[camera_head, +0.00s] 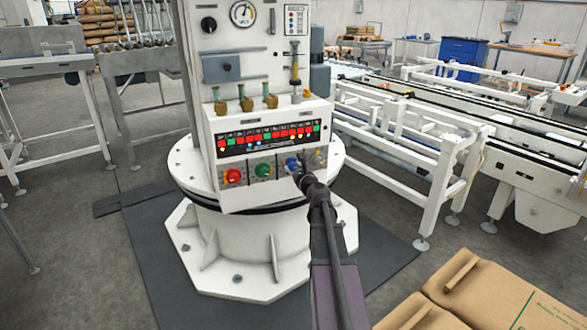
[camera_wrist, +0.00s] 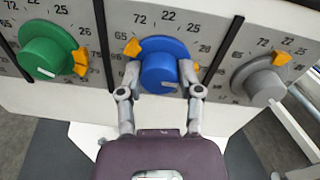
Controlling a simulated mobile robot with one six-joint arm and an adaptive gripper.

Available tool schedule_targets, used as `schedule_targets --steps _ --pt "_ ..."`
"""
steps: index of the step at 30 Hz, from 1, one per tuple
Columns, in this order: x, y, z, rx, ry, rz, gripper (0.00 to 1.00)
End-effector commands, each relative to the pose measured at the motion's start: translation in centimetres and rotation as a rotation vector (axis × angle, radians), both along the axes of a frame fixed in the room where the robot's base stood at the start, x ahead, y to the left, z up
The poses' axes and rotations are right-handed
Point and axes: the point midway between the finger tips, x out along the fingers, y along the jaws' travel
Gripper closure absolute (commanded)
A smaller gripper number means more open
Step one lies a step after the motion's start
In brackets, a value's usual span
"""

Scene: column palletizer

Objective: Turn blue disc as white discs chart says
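The blue disc (camera_wrist: 161,66) is a round knob on the sloped panel, with a dial of numbers around it; 72, 22 and 25 read above it. In the head view my gripper (camera_head: 301,165) covers part of the blue disc (camera_head: 290,164). A black strip with red and green tiles (camera_head: 265,135) and small coloured dots is above the knobs; its markings are too small to read. I cannot identify the white discs chart.
A green knob (camera_wrist: 48,52) is left of the blue disc and a grey knob (camera_wrist: 260,79) right. A red knob (camera_head: 232,176) is further left.

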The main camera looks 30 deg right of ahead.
Motion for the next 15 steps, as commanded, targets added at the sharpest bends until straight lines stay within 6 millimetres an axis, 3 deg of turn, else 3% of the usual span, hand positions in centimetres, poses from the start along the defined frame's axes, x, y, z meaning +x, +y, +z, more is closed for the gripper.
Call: schedule_targets --steps 15 --pt "0.06 -0.26 0.06 -0.054 0.01 -0.007 1.0"
